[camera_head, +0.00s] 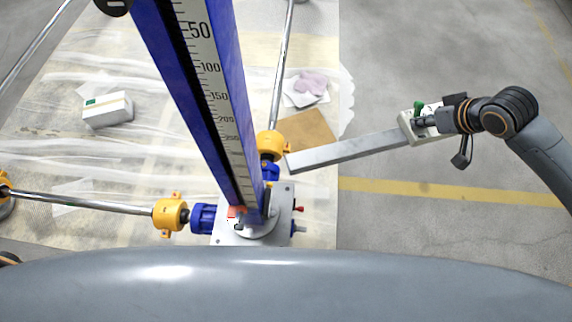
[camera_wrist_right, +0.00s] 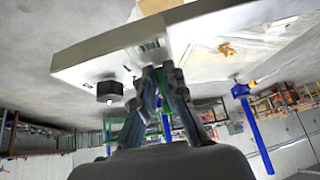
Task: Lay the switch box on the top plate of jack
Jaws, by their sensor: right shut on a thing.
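The switch box (camera_head: 408,124), a small pale box with a green part on top, is in my right gripper (camera_head: 425,121) at the right of the head view. The gripper's fingers are shut on it. In the right wrist view the right gripper (camera_wrist_right: 168,82) holds the pale box (camera_wrist_right: 95,68), which has a black round knob below. A long grey bar reaches left from the box toward the jack; I cannot tell whether they are joined. The jack (camera_head: 282,212), with a grey plate and blue parts, stands at lower middle, apart from the box. My left gripper is out of view.
A tall blue post (camera_head: 180,60) with a scale rises in front of the jack and hides part of it. Steel shafts with yellow couplings (camera_head: 170,213) run to the jack. A white carton (camera_head: 108,110) lies at left. The floor at right is mostly clear.

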